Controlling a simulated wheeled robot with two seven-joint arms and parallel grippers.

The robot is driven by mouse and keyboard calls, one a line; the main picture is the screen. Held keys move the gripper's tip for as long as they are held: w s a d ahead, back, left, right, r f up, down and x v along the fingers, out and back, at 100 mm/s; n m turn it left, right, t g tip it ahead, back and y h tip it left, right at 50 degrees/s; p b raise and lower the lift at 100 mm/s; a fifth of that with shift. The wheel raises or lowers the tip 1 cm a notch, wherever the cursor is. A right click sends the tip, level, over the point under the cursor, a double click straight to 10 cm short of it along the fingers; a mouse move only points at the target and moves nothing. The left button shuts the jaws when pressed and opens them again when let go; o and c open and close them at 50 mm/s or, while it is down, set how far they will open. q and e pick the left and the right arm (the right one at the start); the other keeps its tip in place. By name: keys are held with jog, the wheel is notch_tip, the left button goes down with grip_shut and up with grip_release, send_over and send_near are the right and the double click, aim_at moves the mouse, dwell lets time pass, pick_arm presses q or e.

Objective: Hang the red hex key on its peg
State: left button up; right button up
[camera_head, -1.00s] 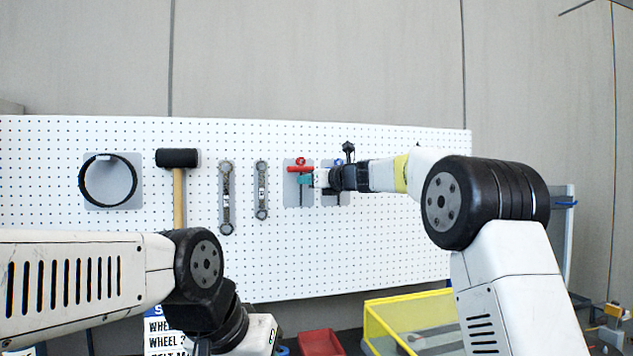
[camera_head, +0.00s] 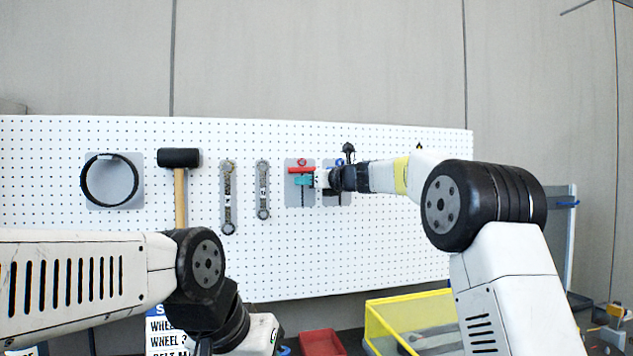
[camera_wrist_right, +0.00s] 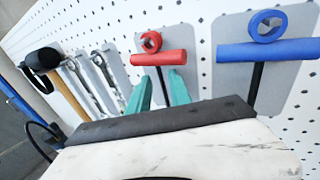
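The red hex key (camera_head: 301,170) is upright at the pegboard, its T-handle across the top and its dark stem pointing down. In the right wrist view its red handle (camera_wrist_right: 158,57) sits just below a red ring (camera_wrist_right: 150,41) on a grey backing plate. The peg's contact with the key is hidden. My right gripper (camera_head: 304,180) has its teal fingers below the handle. In the right wrist view the fingers (camera_wrist_right: 160,92) stand apart, one each side of the stem, with gaps showing. My left arm crosses the lower left; its fingers are out of view.
A blue-handled hex key (camera_wrist_right: 268,50) hangs close on the right, mostly behind my right wrist in the head view. Two wrenches (camera_head: 228,198), a mallet (camera_head: 179,158) and a black ring (camera_head: 109,180) hang leftward. A yellow-edged bin (camera_head: 410,297) and red bin (camera_head: 322,342) stand below.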

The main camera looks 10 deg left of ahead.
jog(key=shift+d+r, duration=0.1)
jog(key=s+d+f+n+g+h, duration=0.1)
jog(key=s+d+f+n, duration=0.1)
jog(key=s+d+n, duration=0.35)
jog(key=s+d+f+n+g+h, duration=0.1)
jog(key=s+d+f+n, duration=0.15)
jog(key=s+d, duration=0.6)
jog(key=s+d+f+n+g+h, duration=0.1)
jog(key=s+d+f+n+h, duration=0.2)
jog(key=s, duration=0.7)
jog(key=s+d+f+n+g+h, duration=0.1)
jog(key=s+d+f+n+h, duration=0.2)
jog(key=s+d+f+n, duration=0.4)
jog(key=s+d+f+n+g+h, duration=0.1)
jog(key=s+d+f+n+h, duration=0.1)
jog(key=s+d+f+n, duration=0.3)
jog(key=s+f+n, duration=0.4)
jog(key=s+f, duration=0.3)
jog(key=s, duration=0.2)
jog(key=shift+s+d+f+h, duration=0.2)
jog(key=shift+s+d+h, duration=0.1)
jog(key=shift+d+h, duration=0.1)
